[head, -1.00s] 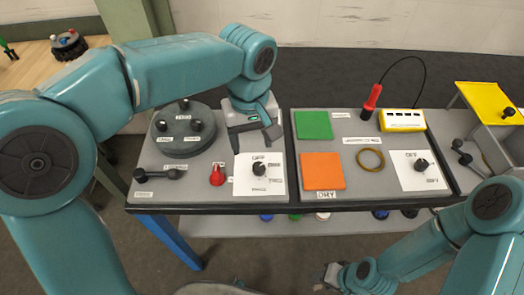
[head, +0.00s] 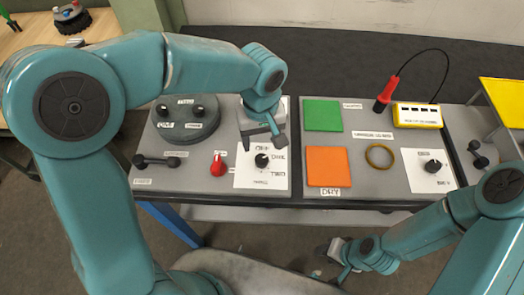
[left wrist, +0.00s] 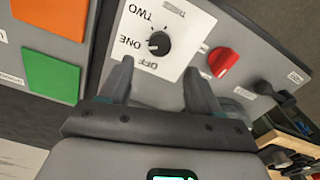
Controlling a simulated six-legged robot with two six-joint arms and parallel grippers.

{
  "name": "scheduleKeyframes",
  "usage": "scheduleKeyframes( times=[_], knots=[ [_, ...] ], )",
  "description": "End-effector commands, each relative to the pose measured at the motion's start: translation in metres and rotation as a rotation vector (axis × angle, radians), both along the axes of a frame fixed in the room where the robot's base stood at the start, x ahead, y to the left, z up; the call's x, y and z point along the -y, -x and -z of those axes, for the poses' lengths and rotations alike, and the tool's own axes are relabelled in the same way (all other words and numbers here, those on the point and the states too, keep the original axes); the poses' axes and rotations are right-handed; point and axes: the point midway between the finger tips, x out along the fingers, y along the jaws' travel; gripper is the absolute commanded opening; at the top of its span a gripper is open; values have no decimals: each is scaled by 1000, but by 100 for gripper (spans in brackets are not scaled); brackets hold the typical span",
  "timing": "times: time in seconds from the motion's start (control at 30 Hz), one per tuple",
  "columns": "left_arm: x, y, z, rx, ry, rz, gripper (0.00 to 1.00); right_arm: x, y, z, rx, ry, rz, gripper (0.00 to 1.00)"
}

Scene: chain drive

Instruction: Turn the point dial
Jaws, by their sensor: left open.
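The black dial (head: 262,160) sits on a white plate (head: 247,180) marked OFF, ONE and TWO. In the left wrist view the dial (left wrist: 160,44) lies just beyond the fingertips. Its white mark points roughly towards ONE, perhaps a little to the OFF side. My left gripper (head: 262,142) is open over the back part of the plate, its fingers apart and empty. The left wrist view shows both fingers (left wrist: 158,78) with the dial ahead of the gap, not between them. My right gripper (head: 330,262) is low in front of the table; its jaws are unclear.
A red knob (head: 218,165) stands close left of the plate. Further left are a black lever (head: 158,161) and a grey round base (head: 187,125). Green (head: 323,115) and orange (head: 328,166) squares, a brass ring (head: 379,156) and a second dial (head: 433,166) lie right.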

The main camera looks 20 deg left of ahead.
Motion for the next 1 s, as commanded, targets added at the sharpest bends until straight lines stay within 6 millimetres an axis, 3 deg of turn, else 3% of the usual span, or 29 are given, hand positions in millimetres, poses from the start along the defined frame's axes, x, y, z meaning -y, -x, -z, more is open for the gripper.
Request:
scheduleKeyframes(
  times=[0.1,0.3,0.5,0.73,0.77,0.9,1.0],
  knots=[
    [0,0,28,-5,-1,0,63,0,0,-2,0,0,0,43],
    [1,-2,60,-3,-1,0,63,0,0,-4,0,0,0,43],
    [1,-4,73,0,0,2,63,0,0,-4,0,0,0,43],
    [1,-4,73,1,1,1,63,0,0,-4,0,0,0,43],
    [1,-4,73,1,1,1,56,0,0,-4,0,0,0,43],
    [1,-4,73,1,0,1,10,0,0,-4,0,0,0,43],
    [1,-4,73,1,0,1,6,0,0,-4,0,0,0,43]
  ],
)
